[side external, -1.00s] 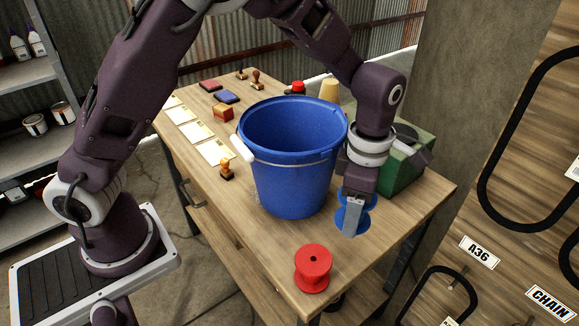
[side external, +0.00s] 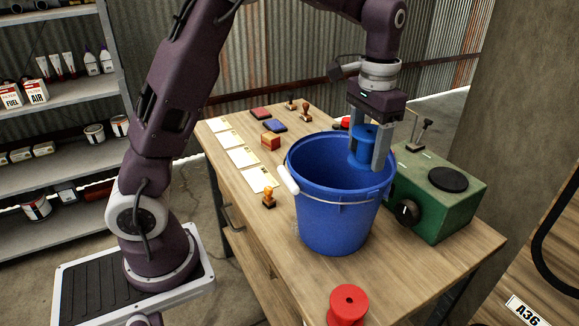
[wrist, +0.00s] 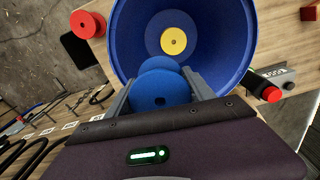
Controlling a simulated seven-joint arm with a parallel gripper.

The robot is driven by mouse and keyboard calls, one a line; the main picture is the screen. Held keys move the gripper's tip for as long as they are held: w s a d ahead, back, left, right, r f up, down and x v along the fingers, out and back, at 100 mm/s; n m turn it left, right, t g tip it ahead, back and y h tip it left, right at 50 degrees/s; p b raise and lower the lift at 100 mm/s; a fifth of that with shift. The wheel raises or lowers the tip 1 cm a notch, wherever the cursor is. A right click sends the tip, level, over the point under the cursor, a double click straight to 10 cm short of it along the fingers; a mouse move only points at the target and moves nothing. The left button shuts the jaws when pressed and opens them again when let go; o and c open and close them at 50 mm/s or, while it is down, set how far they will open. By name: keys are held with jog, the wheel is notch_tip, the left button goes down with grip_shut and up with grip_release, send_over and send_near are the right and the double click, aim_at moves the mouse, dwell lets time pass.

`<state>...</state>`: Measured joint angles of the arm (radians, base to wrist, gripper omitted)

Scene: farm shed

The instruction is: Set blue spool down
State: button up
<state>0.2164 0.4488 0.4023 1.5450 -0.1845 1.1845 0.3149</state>
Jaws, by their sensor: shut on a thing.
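The blue spool (side external: 366,138) is gripped between the two grey fingers of my gripper (side external: 366,160). It hangs over the back right part of the blue bucket (side external: 338,222), its lower end at about rim height in the side view. In the wrist view the spool (wrist: 160,92) sits between the fingers, with the open bucket (wrist: 225,45) beyond it. A yellow disc with a centre hole (wrist: 173,41) shows inside the bucket. A red spool (side external: 348,305) stands on the table in front of the bucket; it also shows in the wrist view (wrist: 87,24).
A green box (side external: 438,195) with a black round top plate and a knob stands close to the bucket's right. Cards (side external: 242,157), stamps (side external: 269,196) and ink pads (side external: 262,113) lie on the left and back of the wooden table (side external: 400,285). The front right tabletop is clear.

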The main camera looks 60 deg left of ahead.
aim_at(352, 154)
jog(key=a, duration=0.1)
jog(key=a+m, duration=0.1)
jog(key=s+m, duration=0.1)
jog(key=shift+a+f, duration=0.25)
jog(key=shift+a, duration=0.15)
jog(key=w+a+n, duration=0.2)
jog(key=a+n, duration=1.5)
jog(key=a+f+n, duration=0.6)
jog(key=a+n, duration=0.1)
jog(key=n, duration=0.5)
jog(key=a+f+n, duration=0.6)
jog(key=a+n, duration=0.2)
jog(key=n, duration=0.4)
jog(key=shift+n, duration=0.4)
jog(key=f, duration=0.9)
jog(key=shift+w+d+f, duration=0.2)
jog(key=shift+w+f, duration=0.1)
jog(key=shift+w, duration=0.1)
